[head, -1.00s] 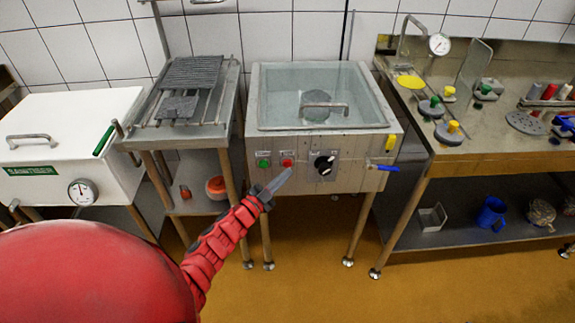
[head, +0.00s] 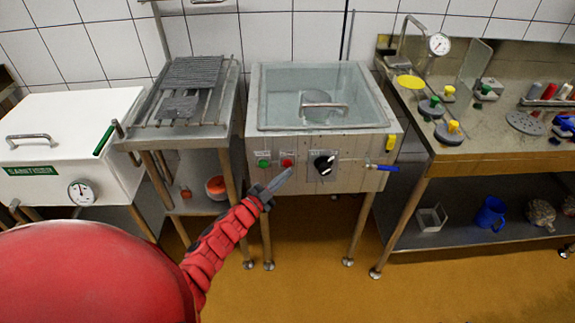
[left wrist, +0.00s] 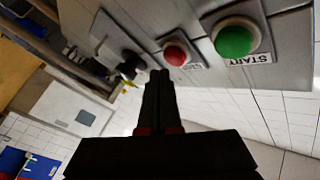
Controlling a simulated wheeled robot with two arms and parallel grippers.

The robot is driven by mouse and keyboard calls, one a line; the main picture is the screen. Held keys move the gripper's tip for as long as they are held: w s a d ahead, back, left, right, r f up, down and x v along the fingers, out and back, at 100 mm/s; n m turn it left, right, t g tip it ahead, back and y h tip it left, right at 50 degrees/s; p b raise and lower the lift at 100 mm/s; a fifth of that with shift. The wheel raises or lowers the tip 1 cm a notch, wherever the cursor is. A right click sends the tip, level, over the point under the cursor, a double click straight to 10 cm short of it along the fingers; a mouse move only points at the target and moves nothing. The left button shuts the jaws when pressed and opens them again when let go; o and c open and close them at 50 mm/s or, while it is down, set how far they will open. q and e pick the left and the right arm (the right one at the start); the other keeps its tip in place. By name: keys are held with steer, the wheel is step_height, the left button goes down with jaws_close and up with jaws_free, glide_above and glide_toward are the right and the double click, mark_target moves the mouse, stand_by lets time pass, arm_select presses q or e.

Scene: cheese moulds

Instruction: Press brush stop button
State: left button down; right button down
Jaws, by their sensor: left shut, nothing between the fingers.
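The red stop button (head: 287,162) sits on the front panel of the sink unit (head: 345,148), between the green start button (head: 264,163) and a black rotary knob (head: 323,165). My left gripper (head: 283,178) is shut and empty, its tip just below the red button in the head view. In the left wrist view the red button (left wrist: 175,54) is just beyond and right of the shut fingertips (left wrist: 159,74). The green button (left wrist: 234,38), labelled START, is further right. I cannot tell whether the fingertips touch the panel. My right gripper is not in view.
A blue-handled tap (head: 384,168) sticks out right of the knob. A steel stand with grates (head: 190,75) and a white box with a gauge (head: 70,140) are to the left. A steel workbench (head: 470,166) is to the right. The floor in front is clear.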

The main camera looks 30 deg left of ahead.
arm_select(q)
steer(key=shift+w, duration=0.1)
steer(key=shift+w+a, duration=0.25)
steer(key=shift+w+a+b, duration=0.2)
steer(key=shift+w+b, duration=0.25)
steer(key=shift+b, duration=0.05)
stand_by(0.6)
steer(key=shift+s, duration=0.1)
steer(key=shift+s+d+p, duration=0.5)
steer(key=shift+s, duration=0.2)
steer(key=shift+s+d+p, duration=0.35)
steer(key=shift+s+d, duration=0.1)
steer(key=shift+s, duration=0.25)
steer(key=shift+s+d+p, duration=0.35)
steer(key=shift+s+d, duration=0.05)
steer(key=shift+s, duration=0.35)
steer(key=shift+s+d+p, duration=0.35)
steer(key=shift+s+d, duration=0.1)
steer(key=shift+s, duration=0.25)
